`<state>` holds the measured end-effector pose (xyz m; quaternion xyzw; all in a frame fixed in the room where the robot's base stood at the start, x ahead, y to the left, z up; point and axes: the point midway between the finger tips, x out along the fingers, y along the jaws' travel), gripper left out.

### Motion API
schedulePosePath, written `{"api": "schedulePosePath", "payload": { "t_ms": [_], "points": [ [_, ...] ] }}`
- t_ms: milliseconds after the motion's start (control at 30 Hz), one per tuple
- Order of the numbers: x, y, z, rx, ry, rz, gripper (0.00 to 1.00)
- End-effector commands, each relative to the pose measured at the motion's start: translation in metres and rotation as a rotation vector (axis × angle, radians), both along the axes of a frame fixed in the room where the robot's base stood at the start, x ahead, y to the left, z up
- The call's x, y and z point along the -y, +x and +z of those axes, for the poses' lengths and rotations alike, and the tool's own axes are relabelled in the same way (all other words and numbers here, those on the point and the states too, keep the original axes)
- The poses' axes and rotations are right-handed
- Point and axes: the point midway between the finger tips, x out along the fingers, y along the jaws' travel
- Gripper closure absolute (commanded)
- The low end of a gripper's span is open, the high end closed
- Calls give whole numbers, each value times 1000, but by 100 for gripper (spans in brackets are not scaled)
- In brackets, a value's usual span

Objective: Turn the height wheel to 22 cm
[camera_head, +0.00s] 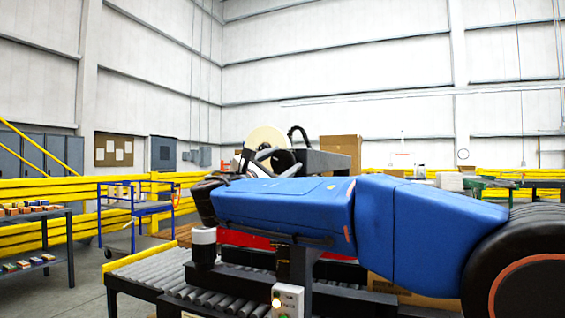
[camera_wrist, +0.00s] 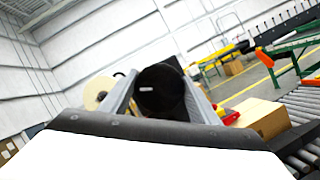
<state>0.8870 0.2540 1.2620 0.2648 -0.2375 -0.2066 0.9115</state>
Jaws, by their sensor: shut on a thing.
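My gripper (camera_wrist: 160,78) shows in the wrist view, with one grey finger on each side of a dark, round, black part. It is shut on this part, which looks like the grip of the height wheel (camera_wrist: 158,92). The rest of the wheel is not clear in this view. No height scale or number can be read in either view.
A cream roll (camera_head: 266,143) stands on the machine behind my arm. A roller conveyor (camera_head: 165,270) runs below it, with a small control box (camera_head: 288,298) at its front. A cardboard box (camera_wrist: 258,117) sits right of my gripper. A blue cart (camera_head: 135,215) stands at left.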

Motion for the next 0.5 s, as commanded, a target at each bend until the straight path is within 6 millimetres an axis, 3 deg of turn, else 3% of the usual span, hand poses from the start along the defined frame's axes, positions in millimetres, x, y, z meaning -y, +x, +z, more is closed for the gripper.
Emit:
{"api": "schedulePosePath", "payload": {
  "t_ms": [500],
  "points": [
    [0,0,-1,168,463,-1,67]
  ]
}}
